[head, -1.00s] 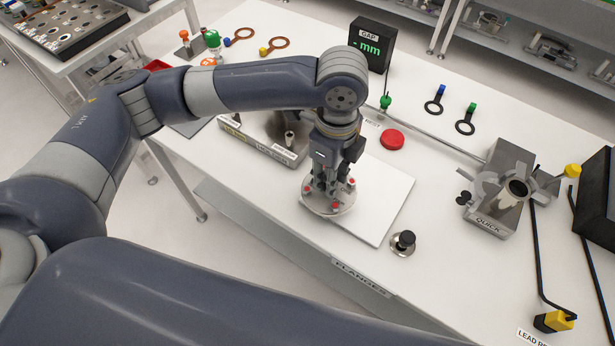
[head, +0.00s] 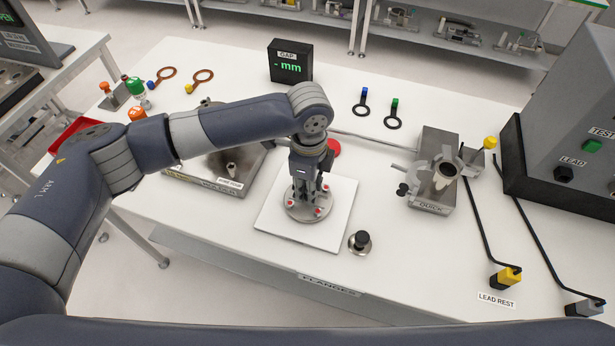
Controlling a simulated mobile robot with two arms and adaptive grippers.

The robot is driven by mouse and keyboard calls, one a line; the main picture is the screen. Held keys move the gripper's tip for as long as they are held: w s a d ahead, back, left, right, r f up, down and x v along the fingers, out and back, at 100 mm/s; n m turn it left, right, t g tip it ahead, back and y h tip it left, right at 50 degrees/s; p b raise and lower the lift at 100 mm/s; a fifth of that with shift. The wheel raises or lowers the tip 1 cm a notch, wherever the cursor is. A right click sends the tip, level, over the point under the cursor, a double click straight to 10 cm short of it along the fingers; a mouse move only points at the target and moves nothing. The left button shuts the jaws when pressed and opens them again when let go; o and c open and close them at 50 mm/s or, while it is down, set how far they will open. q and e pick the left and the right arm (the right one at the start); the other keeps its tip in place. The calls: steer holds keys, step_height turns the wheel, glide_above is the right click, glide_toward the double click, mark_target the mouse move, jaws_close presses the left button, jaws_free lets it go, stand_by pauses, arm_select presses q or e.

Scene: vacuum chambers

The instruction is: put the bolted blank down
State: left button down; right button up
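The bolted blank (head: 309,212) is a round grey metal disc with several red-topped bolts around its rim. It is level at the middle of the white mat (head: 332,233); whether it touches the mat or hangs just above it I cannot tell. My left gripper (head: 306,203) points straight down at the blank's centre, with its fingers shut on it among the bolts. The fingertips are partly hidden by the gripper body and bolts. My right gripper is not in view.
A dark knob (head: 361,241) stands just right of the mat, and a red button (head: 333,148) is behind the gripper. The QUICK fixture (head: 437,180) stands to the right. A grey metal holder block (head: 215,175) is left under my arm. The FLANGES label marks the front edge.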

arm_select(q)
steer(key=shift+d+f, duration=0.1)
stand_by(0.3)
steer(key=c, duration=1.3)
jaws_free()
steer(key=shift+f, duration=0.1)
steer(key=shift+r+b, duration=1.45)
steer(key=shift+r, duration=4.75)
